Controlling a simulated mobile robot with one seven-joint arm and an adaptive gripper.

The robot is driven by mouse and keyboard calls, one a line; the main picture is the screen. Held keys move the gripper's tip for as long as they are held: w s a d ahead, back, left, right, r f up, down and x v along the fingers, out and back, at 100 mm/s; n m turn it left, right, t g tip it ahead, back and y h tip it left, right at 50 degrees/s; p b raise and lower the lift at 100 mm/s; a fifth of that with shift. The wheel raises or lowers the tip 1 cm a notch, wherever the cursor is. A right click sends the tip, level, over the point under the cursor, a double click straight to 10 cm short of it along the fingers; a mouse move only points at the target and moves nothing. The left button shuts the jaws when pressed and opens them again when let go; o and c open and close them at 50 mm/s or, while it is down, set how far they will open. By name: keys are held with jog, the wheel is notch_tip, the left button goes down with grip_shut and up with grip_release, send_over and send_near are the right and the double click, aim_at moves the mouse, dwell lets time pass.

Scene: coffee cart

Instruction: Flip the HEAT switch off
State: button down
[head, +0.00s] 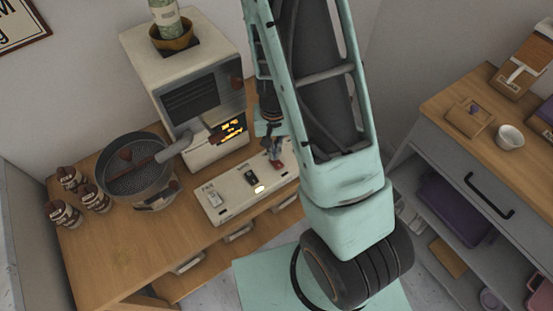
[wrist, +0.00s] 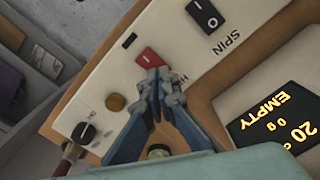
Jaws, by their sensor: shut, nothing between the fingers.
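The red switch (wrist: 150,58) sits on a cream control panel (wrist: 100,82) in the wrist view. A label starting with H is beside it, mostly covered by my fingers. My blue gripper (wrist: 168,80) is shut and empty, its fingertips right beside the red switch; I cannot tell whether they touch it. Which way the switch is tipped is unclear. In the head view the panel (head: 226,208) lies on the wooden counter, and my gripper (head: 275,150) is over its right part, partly hidden by my arm.
A black SPIN switch (wrist: 205,14), an amber round button (wrist: 115,102) and a black knob (wrist: 85,132) share the panel. An EMPTY display (wrist: 280,118) is close on the right. The roaster machine (head: 190,75) and a round metal sieve pan (head: 140,170) stand behind and left.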

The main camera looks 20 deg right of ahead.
jog(key=shift+r+p, duration=1.95)
jog(key=shift+r, duration=0.8)
jog(key=shift+w, duration=0.1)
